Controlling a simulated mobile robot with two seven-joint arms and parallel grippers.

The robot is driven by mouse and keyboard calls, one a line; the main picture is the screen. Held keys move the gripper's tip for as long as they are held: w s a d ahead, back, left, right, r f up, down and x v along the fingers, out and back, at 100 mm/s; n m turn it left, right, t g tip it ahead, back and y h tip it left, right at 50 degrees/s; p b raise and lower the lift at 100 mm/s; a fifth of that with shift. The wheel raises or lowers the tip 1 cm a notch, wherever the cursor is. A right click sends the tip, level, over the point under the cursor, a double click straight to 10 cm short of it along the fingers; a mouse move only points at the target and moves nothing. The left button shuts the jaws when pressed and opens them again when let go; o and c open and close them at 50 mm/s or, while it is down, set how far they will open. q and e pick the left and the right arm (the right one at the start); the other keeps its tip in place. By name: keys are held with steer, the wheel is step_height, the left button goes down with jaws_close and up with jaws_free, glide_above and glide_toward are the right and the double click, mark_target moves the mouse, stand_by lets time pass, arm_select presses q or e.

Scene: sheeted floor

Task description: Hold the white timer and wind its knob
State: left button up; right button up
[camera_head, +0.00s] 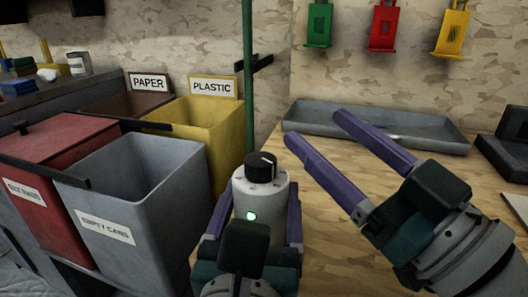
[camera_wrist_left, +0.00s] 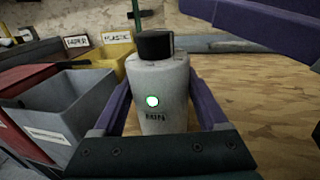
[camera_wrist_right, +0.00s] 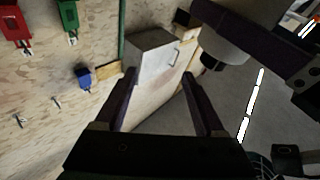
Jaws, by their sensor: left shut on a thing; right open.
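The white timer (camera_head: 261,205) stands upright between the fingers of my left gripper (camera_head: 252,215), which is shut on its body. Its black knob (camera_head: 261,167) is on top, free of any finger. A green light glows on its front; in the left wrist view the timer (camera_wrist_left: 160,85) shows lettering below the light. My right gripper (camera_head: 312,135) is open and empty, to the right of the timer, its fingers pointing up and left past the knob. In the right wrist view, the space between the fingers of my right gripper (camera_wrist_right: 160,90) holds nothing.
A wooden bench top (camera_head: 330,250) lies to the right, with a grey tray (camera_head: 370,128) at the back. Labelled bins stand at left: a grey one (camera_head: 130,190), a red one (camera_head: 50,165) and a yellow one (camera_head: 205,125). A green pole (camera_head: 248,80) rises behind the timer.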

mark_target(276, 166)
steer(key=s+d+f+n+g+y, duration=0.35)
steer(key=n+g+y, duration=0.3)
steer(key=g, duration=0.75)
steer(key=shift+n+h, duration=0.25)
steer(key=shift+h, duration=0.1)
steer(key=w+a, duration=0.1)
steer(key=a, duration=0.2)
steer(key=w+a, duration=0.1)
steer(key=a, duration=0.3)
steer(key=w+a+r, duration=0.1)
steer(key=a, duration=0.2)
steer(key=shift+w+a, duration=0.1)
steer(key=shift+a, duration=0.3)
jaws_close()
